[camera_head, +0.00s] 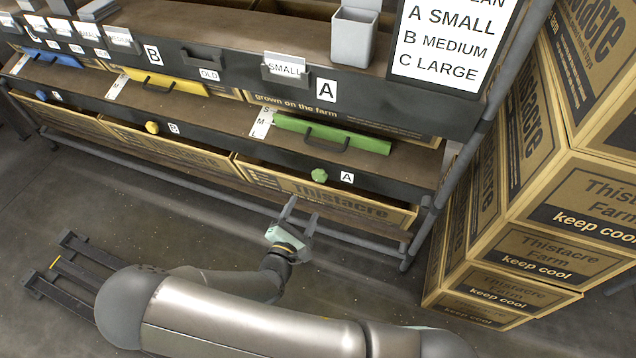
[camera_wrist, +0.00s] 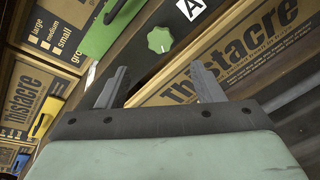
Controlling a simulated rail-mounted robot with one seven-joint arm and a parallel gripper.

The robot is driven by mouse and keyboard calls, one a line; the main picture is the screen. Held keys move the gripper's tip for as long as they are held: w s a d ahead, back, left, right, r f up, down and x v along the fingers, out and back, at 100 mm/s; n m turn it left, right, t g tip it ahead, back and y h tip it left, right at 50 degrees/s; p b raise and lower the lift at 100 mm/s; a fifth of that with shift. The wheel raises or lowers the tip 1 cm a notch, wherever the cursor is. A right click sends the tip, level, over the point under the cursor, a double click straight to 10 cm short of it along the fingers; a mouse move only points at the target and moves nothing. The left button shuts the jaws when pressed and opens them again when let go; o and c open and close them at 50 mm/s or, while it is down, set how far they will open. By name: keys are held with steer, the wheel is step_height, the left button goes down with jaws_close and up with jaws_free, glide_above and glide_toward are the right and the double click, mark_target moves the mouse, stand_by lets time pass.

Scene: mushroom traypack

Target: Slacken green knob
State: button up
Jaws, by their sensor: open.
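The green knob (camera_head: 319,174) sits on the dark front rail of the rack, left of a white A label (camera_head: 347,178). It also shows in the wrist view (camera_wrist: 160,39), beyond my fingertips and between them. My gripper (camera_head: 302,206) is open and empty, in front of and below the knob, apart from it. In the wrist view my gripper (camera_wrist: 160,78) has its two grey fingers spread apart. The green flap (camera_head: 333,134) with a dark handle lies above the knob.
A yellow knob (camera_head: 152,127) and a blue knob (camera_head: 41,96) sit further left on the same rail. Thistacre boxes (camera_head: 330,193) lie under the rail. Stacked cartons (camera_head: 545,205) stand at the right. A black frame (camera_head: 75,270) lies on the floor at left.

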mark_target(319, 178)
steer(key=b+x, duration=0.2)
steer(key=x, duration=0.9)
steer(key=shift+w+d+b, duration=0.15)
steer(key=shift+w+b, duration=0.2)
steer(key=c, duration=1)
